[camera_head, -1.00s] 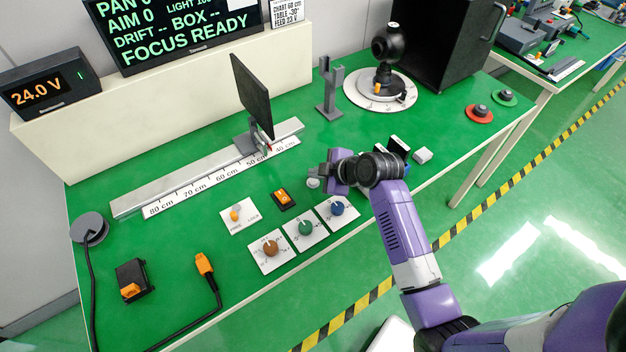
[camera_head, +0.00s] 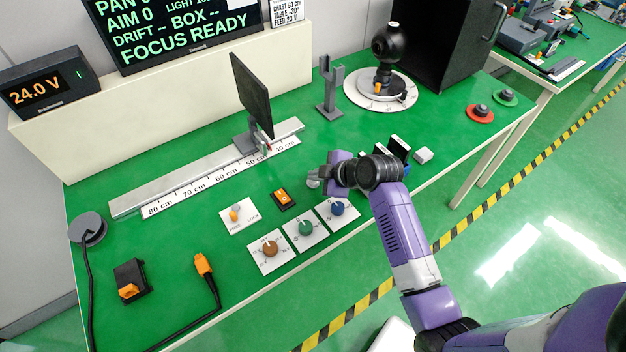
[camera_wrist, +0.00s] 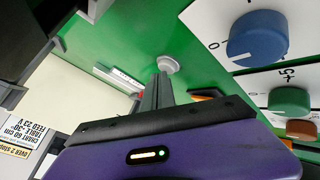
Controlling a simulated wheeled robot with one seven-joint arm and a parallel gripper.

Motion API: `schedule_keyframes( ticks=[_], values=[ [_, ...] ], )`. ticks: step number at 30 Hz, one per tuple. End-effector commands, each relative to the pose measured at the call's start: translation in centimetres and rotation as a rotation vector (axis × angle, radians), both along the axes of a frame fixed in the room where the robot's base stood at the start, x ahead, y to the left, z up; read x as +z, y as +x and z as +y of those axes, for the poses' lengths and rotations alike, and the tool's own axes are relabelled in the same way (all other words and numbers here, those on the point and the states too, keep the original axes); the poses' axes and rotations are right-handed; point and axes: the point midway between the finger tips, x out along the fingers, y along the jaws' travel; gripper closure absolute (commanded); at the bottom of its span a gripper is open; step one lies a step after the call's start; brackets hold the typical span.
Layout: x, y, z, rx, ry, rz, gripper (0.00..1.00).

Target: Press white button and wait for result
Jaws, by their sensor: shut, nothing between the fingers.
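A round white button (camera_head: 313,183) sits on the green bench top, just left of my gripper, in the head view. In the wrist view the white button (camera_wrist: 168,63) shows at the far end of my fingers, partly behind their tips. My gripper (camera_head: 318,172) is shut and empty, pointing at the button. Its closed fingers also show in the wrist view (camera_wrist: 161,80). I cannot tell whether the tips touch the button. A dark display (camera_head: 180,32) at the back reads "FOCUS READY", with dashes after "DRIFT" and "BOX".
Blue (camera_head: 338,208), green (camera_head: 305,227) and brown (camera_head: 270,248) knobs stand on white plates near the front edge. An orange switch (camera_head: 281,197) lies left of the button. A ruled rail (camera_head: 190,180) with a dark panel (camera_head: 252,95) stands behind.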

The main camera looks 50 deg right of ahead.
Motion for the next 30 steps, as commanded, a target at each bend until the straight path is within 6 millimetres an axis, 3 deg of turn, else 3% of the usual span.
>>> schedule_keyframes(
  ticks=[19, 30],
  values=[
    [-0.4, 0.0, 0.0, 0.000, 0.000, 0.001, 1.00],
    [1.3, 0.0, 0.0, 0.000, 0.000, 0.001, 1.00]
  ],
)
